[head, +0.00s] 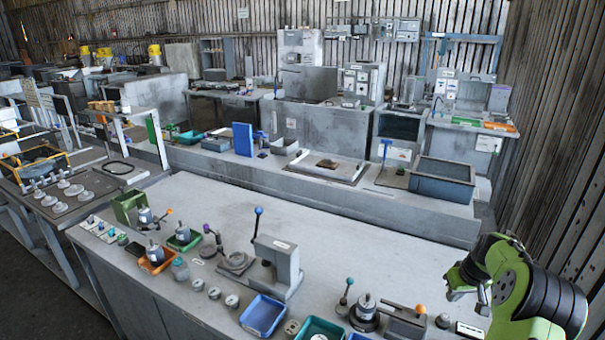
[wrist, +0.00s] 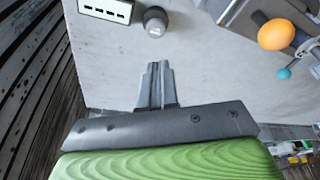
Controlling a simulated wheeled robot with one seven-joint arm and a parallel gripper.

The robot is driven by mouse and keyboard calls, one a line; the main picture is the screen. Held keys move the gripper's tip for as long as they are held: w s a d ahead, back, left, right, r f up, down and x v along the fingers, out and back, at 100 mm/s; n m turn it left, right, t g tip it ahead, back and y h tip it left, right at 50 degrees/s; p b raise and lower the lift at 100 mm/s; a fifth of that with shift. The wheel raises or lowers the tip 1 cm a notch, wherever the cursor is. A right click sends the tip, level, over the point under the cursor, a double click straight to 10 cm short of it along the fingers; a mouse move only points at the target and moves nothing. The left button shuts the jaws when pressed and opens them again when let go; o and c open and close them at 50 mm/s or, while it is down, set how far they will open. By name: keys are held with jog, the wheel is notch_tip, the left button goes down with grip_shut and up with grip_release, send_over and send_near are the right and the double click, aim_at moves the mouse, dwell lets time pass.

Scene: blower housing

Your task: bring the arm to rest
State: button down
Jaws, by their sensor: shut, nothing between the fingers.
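My gripper (wrist: 160,66) shows in the wrist view with its two grey fingers pressed together and nothing between them. In the head view my gripper (head: 483,305) hangs at the right, above the right end of the grey workbench (head: 350,238). My green and black arm bends down at the right edge. A small grey knob-like part (wrist: 155,22) stands on the bench just beyond the fingertips in the wrist view, apart from them. It also shows left of my gripper in the head view (head: 444,321).
A fixture with an orange ball knob (head: 420,309) stands left of my gripper. A white labelled block (head: 470,330) lies near it. A blue tray (head: 263,315) and a grey press with a blue-knobbed lever (head: 278,262) stand farther left. The bench's back right is clear.

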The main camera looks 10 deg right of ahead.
jog(key=s+a+r+n+h, duration=0.1)
jog(key=s+a+r, duration=0.2)
jog(key=a+r, duration=0.75)
jog(key=s+a+r+n, duration=0.1)
jog(key=s+a+r, duration=0.1)
jog(key=a+r, duration=0.85)
jog(key=s+a+f+t+y, duration=0.1)
jog(key=s+a+f+t, duration=0.1)
jog(key=s+a, duration=1.3)
jog(key=s, duration=0.5)
jog(key=shift+a+f+y, duration=0.2)
jog(key=shift+a+y, duration=0.1)
